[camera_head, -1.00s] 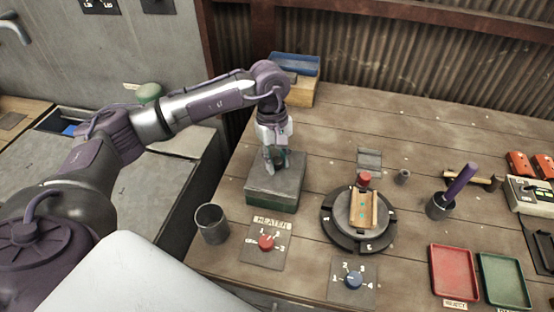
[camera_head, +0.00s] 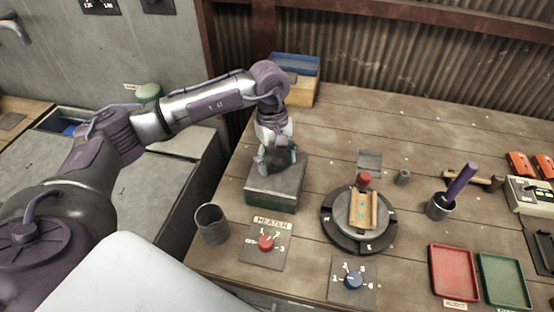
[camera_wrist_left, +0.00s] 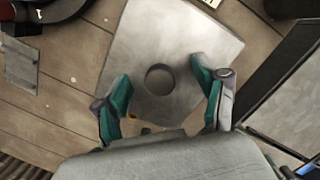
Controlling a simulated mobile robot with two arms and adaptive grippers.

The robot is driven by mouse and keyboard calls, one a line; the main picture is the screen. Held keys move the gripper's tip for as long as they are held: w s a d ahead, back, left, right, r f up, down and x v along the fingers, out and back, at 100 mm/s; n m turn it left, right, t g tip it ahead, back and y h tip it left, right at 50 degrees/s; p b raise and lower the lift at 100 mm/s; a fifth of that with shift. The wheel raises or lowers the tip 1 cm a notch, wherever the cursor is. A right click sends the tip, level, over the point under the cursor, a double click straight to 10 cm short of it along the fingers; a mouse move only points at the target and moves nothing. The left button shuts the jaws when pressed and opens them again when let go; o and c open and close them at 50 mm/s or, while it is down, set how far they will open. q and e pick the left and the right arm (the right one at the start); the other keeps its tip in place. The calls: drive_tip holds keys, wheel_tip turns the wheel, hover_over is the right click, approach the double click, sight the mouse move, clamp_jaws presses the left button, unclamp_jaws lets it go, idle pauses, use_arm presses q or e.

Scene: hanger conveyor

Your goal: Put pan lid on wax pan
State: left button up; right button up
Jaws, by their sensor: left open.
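My left gripper (camera_head: 278,164) points down over a squat block (camera_head: 272,199) with a grey top and greenish sides, behind the heater dial. In the left wrist view my left gripper (camera_wrist_left: 160,74) is open, its two teal-padded fingers apart over the block's grey top (camera_wrist_left: 185,32). A round, darker grey spot (camera_wrist_left: 160,79) lies between the fingers; I cannot tell whether it is a recess, the pan or its lid. No thing is clearly recognisable as the pan lid or wax pan. My right gripper is not in view.
A metal cup (camera_head: 212,223) and the red heater dial (camera_head: 266,243) stand in front of the block. A black turntable (camera_head: 338,236) with a wooden piece is to its right. Red (camera_head: 453,273) and green (camera_head: 503,281) trays lie front right. A blue-topped box (camera_head: 298,68) is behind.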

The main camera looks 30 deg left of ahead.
use_arm(q)
wheel_tip(320, 180, up, 12)
drive_tip(key=a, duration=0.1)
drive_tip(key=shift+w+a, duration=0.3)
drive_tip(key=shift+w, duration=0.15)
drive_tip(key=shift+f, duration=0.15)
